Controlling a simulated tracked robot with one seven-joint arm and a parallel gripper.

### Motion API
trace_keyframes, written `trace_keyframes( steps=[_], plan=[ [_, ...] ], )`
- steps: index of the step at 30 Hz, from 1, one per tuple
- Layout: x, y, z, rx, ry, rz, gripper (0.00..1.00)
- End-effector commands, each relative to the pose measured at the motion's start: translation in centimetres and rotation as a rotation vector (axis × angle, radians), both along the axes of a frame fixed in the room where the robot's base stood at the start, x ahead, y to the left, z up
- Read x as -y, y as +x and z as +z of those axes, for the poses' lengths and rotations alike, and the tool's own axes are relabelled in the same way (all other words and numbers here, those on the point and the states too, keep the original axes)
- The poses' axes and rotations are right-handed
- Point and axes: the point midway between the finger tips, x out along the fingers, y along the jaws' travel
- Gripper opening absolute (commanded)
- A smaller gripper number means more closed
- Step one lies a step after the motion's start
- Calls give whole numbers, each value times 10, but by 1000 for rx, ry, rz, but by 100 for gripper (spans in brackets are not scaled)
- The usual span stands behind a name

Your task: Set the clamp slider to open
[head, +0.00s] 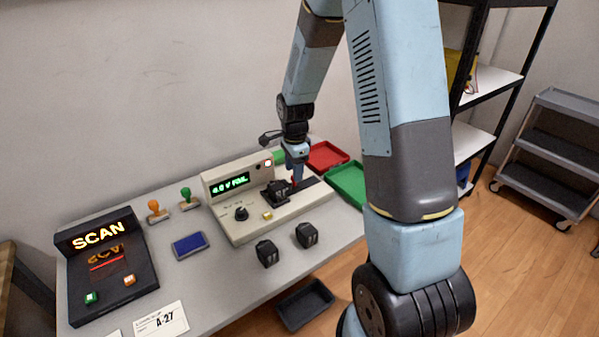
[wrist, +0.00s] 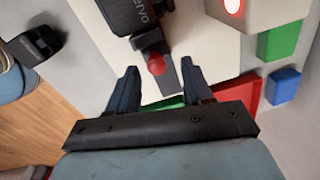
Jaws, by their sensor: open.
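The tester (head: 250,200) is a beige box on the table with a green-lit display. A black servo (head: 275,191) sits on its deck; it also shows in the wrist view (wrist: 138,14). The clamp slider has a red knob (wrist: 155,64) beside the servo, on a dark grey strip. In the head view the knob is small and partly hidden by my gripper (head: 296,176). In the wrist view my gripper (wrist: 160,68) is open and empty, with its fingertips on either side of the red knob. I cannot tell whether either finger touches it.
A red indicator lamp (wrist: 233,5) is lit on the tester. Green (head: 347,183) and red (head: 326,156) trays lie right of it. Two loose black servos (head: 307,235) (head: 267,252) stand in front. A scanner (head: 106,262), blue pad (head: 190,245) and two stamps are at left.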

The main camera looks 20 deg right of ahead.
Motion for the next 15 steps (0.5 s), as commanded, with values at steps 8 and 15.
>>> trace_keyframes(
  steps=[8,15],
  plan=[
    [0,1,-18,-1,0,-1,50],
    [0,1,-19,0,0,-1,50]
  ],
)
